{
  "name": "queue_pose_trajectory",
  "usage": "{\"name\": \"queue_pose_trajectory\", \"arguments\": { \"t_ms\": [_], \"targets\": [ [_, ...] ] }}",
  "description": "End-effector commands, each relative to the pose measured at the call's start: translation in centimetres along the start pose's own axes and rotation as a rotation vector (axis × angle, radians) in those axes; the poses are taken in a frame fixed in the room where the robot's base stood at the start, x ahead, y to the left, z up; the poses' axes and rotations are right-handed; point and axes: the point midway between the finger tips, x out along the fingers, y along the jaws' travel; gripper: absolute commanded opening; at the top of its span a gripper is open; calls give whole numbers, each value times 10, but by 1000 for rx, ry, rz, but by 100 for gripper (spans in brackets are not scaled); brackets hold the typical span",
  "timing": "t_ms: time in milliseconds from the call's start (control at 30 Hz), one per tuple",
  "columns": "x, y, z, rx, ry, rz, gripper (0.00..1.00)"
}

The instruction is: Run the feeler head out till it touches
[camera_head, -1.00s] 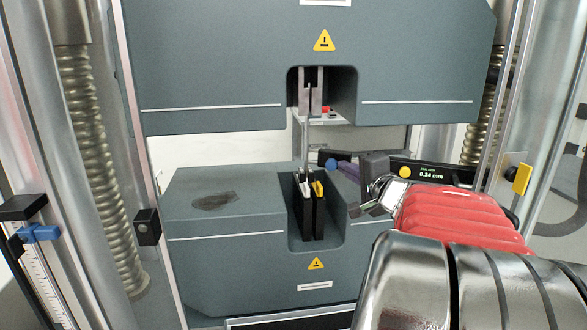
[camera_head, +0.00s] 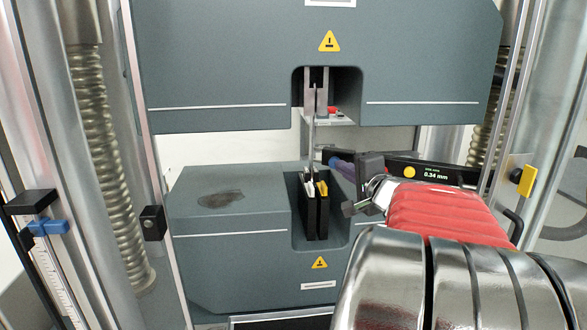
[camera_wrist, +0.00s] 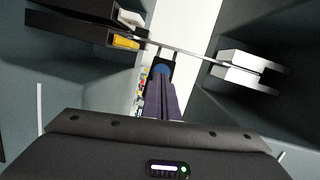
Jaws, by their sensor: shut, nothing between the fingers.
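A thin metal strip (camera_head: 316,128) stands upright between the upper grips (camera_head: 315,85) and the black lower grips (camera_head: 314,205). A black gauge arm (camera_head: 445,172) with a yellow knob (camera_head: 411,172) and a screen reading 0.34 mm comes from the right. Its dark feeler head (camera_head: 329,152) is close to the strip; I cannot tell whether they touch. My gripper (camera_head: 333,161) is shut and empty, its purple fingers at the feeler head. In the wrist view, the blue knob (camera_wrist: 163,70) shows just beyond the fingertips (camera_wrist: 161,80); contact is unclear.
The grey upper crosshead (camera_head: 240,60) and lower block (camera_head: 230,245) leave a gap around the strip. A red button (camera_head: 333,111) sits by the upper grips. Columns stand at both sides; a blue slider (camera_head: 47,227) is at the left.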

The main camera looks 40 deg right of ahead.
Motion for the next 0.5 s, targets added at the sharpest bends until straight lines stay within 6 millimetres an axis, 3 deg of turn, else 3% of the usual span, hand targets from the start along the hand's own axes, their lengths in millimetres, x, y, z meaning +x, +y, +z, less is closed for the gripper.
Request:
{"name": "queue_pose_trajectory", "arguments": {
  "t_ms": [267,500],
  "targets": [
    [-3,0,-5,0,2,0,0],
    [-16,-1,-22,0,-2,-1,0]
  ]
}}
